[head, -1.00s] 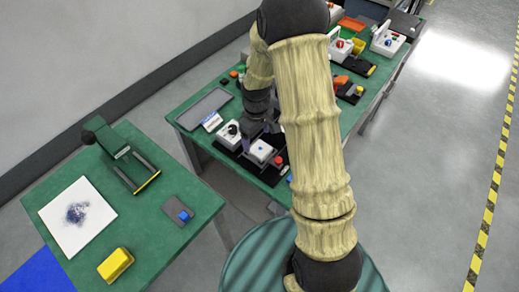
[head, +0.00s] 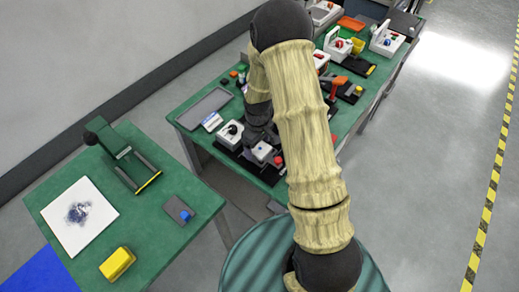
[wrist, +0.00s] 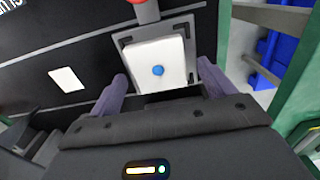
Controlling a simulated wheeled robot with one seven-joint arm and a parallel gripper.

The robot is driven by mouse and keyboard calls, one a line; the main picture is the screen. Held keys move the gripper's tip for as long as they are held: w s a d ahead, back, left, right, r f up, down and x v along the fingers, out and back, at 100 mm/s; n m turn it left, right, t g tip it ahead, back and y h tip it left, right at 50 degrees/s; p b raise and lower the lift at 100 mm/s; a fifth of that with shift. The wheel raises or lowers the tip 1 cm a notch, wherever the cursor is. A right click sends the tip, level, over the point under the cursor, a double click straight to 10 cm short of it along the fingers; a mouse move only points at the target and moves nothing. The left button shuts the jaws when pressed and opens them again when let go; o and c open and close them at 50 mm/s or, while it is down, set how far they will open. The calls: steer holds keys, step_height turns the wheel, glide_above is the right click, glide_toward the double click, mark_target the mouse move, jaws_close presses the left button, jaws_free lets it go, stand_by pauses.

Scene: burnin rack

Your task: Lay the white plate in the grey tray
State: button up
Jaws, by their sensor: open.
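The white plate (wrist: 172,52) has a blue knob on top and sits in a dark grey square frame on a black board. In the head view the plate (head: 262,152) is at the near end of the far green bench, partly hidden by my arm. My gripper (wrist: 161,70) is open, with its purple fingers on either side of the plate's near edge. Nothing is held. Whether the fingers touch the plate, I cannot tell. The grey tray (head: 205,106) lies flat and empty at the left edge of that bench.
A red button (head: 279,160) stands beside the plate; it also shows in the wrist view (wrist: 147,11). A white box with a black knob (head: 229,133) and a small labelled white block (head: 211,121) stand between plate and tray. A nearer green table (head: 150,225) is at left.

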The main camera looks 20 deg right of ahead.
mark_target(258, 147)
steer(key=shift+c, duration=0.4)
steer(key=c, duration=1.1)
steer(key=shift+o, duration=0.2)
steer(key=shift+r, duration=0.1)
step_height(258, 147, up, 10)
steer(key=b, duration=0.1)
